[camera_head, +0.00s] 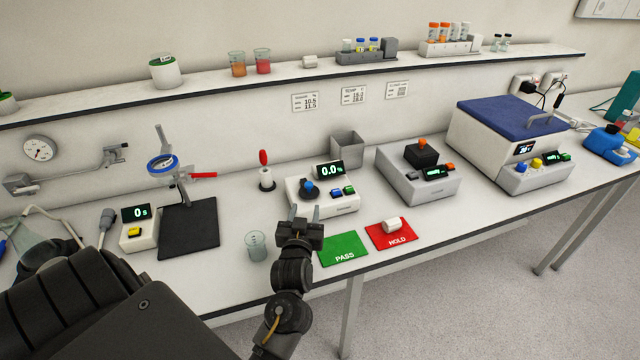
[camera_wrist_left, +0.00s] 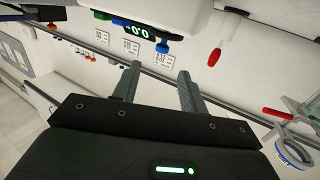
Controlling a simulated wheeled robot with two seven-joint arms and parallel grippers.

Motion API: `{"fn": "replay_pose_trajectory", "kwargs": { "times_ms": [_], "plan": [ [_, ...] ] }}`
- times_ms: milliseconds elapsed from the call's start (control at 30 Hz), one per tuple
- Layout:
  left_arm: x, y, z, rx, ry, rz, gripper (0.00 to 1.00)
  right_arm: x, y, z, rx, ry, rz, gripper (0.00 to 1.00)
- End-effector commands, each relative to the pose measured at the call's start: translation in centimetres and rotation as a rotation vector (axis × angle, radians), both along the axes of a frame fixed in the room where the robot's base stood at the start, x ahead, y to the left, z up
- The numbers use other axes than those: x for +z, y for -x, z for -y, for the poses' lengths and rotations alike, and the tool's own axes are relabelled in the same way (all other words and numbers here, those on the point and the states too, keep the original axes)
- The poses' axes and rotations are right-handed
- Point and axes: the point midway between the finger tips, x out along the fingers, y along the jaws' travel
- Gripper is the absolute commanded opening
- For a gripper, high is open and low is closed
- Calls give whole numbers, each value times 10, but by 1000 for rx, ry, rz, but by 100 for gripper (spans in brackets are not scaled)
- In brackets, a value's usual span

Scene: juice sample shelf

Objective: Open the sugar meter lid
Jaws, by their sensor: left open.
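The sugar meter (camera_head: 322,208) is a white box near the middle of the bench, with a display reading 0.0 %. Its small round black lid (camera_head: 309,196) with a blue knob sits at its left end and looks closed. In the left wrist view the meter (camera_wrist_left: 170,12) shows upside down at the top, with its blue knob below the body; the lid is hard to make out. My left gripper (camera_head: 304,216) is open and empty, just in front of the meter and apart from the knob. Its two fingers (camera_wrist_left: 157,85) also show in the left wrist view. My right gripper is not in view.
A glass beaker (camera_head: 256,246) stands left of my gripper. A green PASS mat (camera_head: 340,243) and a red HOLD mat (camera_head: 378,239) with a white cylinder (camera_head: 393,225) lie to the right. A red-handled tool (camera_head: 265,175) stands behind left. Another grey device (camera_head: 432,188) stands right of the meter.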

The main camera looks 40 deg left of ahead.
Motion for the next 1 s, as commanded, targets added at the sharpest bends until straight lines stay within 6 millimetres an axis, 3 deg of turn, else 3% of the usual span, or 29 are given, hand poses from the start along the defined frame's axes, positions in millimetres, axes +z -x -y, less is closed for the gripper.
{"fn": "replay_pose_trajectory", "kwargs": {
  "times_ms": [300, 467, 800, 1000],
  "plan": [
    [1, -4, -7, 35, -16, 35, 43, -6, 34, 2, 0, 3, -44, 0],
    [3, -17, -16, 35, -18, 34, 43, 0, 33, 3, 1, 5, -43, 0],
    [3, -69, -50, 35, -18, 32, 43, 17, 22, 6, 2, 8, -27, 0],
    [1, -88, -61, 33, -17, 31, 43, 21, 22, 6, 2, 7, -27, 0]
  ]
}}
